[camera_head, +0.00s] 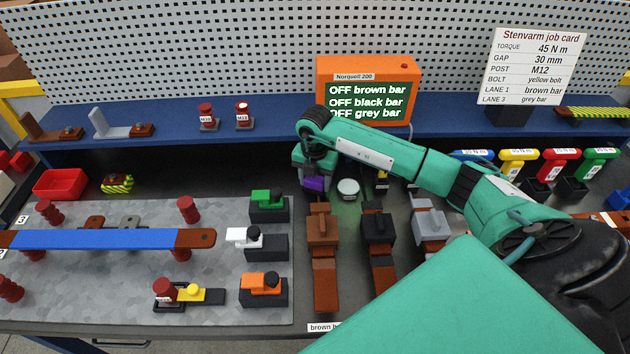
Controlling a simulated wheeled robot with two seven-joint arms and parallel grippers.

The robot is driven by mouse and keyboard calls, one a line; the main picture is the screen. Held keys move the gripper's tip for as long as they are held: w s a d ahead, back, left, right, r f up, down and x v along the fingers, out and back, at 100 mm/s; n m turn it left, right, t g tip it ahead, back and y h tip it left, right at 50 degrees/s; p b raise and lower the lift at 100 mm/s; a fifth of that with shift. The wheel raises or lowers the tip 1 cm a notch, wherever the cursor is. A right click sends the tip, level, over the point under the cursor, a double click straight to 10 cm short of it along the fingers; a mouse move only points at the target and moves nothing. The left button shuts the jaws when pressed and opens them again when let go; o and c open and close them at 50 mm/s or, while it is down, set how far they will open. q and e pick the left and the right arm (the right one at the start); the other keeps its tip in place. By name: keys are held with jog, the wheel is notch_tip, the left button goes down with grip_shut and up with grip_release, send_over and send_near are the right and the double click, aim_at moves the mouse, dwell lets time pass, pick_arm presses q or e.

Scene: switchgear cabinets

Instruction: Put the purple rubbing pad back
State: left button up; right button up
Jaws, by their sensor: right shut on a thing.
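My right gripper (314,176) reaches in from the right and points down over the back of the bench, below the orange display box. It is shut on the purple rubbing pad (314,184), which shows as a small purple block under the fingers. The gripper body hides the pad's upper part, and I cannot tell whether the pad touches the surface below. A round white-topped tin (348,188) stands just right of the pad. My left gripper is not in view.
Brown, black and grey clamp blocks (322,228) stand on bars in front of the gripper. A grey plate (120,290) at left bears a blue bar (95,239), red posts and colored clamps. The orange display (367,90) stands behind on the blue shelf. Colored tools (517,162) stand right.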

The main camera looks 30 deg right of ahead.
jog(key=shift+f, duration=0.75)
jog(key=shift+f, duration=0.15)
jog(key=o, duration=1)
jog(key=shift+o, duration=0.2)
